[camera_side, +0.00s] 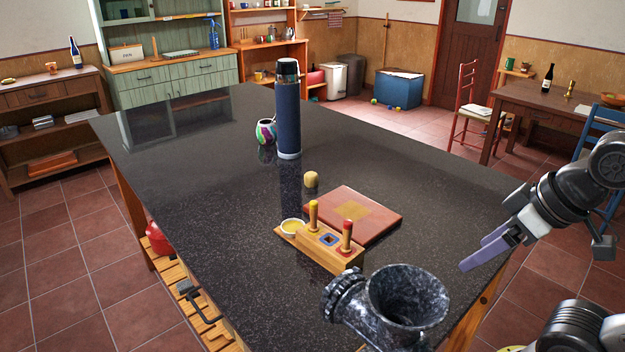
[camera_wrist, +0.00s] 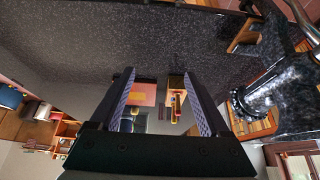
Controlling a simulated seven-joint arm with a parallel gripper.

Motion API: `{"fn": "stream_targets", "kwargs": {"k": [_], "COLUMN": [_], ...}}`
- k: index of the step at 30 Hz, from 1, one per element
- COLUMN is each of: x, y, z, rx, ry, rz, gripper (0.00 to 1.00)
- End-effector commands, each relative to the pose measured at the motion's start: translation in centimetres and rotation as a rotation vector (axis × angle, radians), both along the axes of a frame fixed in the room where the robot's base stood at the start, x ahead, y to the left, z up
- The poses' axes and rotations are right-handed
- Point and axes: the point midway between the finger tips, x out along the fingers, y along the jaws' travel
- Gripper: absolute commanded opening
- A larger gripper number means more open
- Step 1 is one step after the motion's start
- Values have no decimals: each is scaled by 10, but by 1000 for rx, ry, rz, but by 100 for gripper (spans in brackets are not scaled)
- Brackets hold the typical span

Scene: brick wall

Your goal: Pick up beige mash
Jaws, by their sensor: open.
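A small beige rounded lump (camera_side: 311,179), the only beige lump I can make out, sits on the dark speckled counter (camera_side: 190,200) in the side view, just behind the reddish board (camera_side: 375,208). I cannot be sure that it is the mash. My gripper (camera_side: 478,258) is at the right, above the counter's right edge, well apart from the lump. In the wrist view my gripper (camera_wrist: 158,76) has its two fingers spread wide with nothing held. The board (camera_wrist: 146,94) shows between the fingers there; I cannot make out the lump.
A wooden holder (camera_side: 325,251) with yellow and red handled pieces stands before the board, beside a small yellow-filled bowl (camera_side: 292,227). A black marbled grinder-like vessel (camera_side: 408,300) stands at the front. A tall blue flask (camera_side: 288,115) and colourful round pot (camera_side: 266,131) stand behind. The counter's left is clear.

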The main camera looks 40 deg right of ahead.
Motion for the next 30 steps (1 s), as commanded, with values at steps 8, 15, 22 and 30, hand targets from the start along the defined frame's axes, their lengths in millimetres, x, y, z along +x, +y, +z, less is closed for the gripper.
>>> {"fn": "stream_targets", "kwargs": {"k": [8, 15, 22, 30], "x": [0, 0, 24, 113], "y": [0, 0, -5, -17], "z": [0, 0, 40, 117], "rx": [0, 2, 29, 46], "ry": [0, 0, -94, -182], "rz": [0, -4, -92, -201], "gripper": [87, 87, 87, 87]}}
